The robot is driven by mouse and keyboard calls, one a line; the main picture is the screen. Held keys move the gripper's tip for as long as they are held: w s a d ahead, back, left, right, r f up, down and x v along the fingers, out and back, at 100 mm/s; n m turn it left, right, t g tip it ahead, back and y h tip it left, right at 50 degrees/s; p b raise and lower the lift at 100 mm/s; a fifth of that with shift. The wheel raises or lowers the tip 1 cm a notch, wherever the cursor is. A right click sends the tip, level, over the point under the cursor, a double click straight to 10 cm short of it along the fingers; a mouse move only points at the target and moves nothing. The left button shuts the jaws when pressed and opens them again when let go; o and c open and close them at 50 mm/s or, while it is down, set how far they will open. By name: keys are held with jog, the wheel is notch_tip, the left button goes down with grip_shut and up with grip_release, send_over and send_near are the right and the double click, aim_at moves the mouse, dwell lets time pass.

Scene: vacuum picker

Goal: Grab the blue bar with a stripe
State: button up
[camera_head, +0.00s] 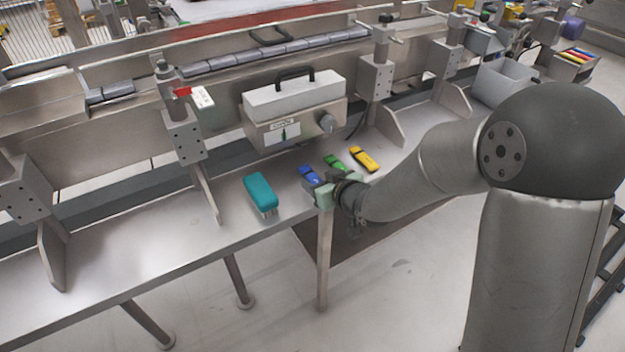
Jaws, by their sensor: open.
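The blue bar (309,174) lies on the steel table, with a dark stripe across it. Its near end is close to my gripper (322,193), which is at the table's front edge and partly overlaps it in the picture. My gripper is open; its fingers are small and partly hidden by the wrist, and I cannot tell whether they touch the bar. A green bar (334,163) with a dark stripe lies just right of the blue one. A yellow bar (364,159) with a dark stripe lies further right.
A teal brush (260,193) lies left of the blue bar. A metal box with a black handle (294,97) stands behind the bars. Steel brackets (185,140) rise along the table. The table (130,235) is clear at the left. A grey bin (503,82) stands at back right.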

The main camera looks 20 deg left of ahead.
jog(key=shift+x, duration=1)
jog(key=c, duration=1.1)
jog(key=shift+o, duration=0.2)
jog(key=shift+r, duration=0.1)
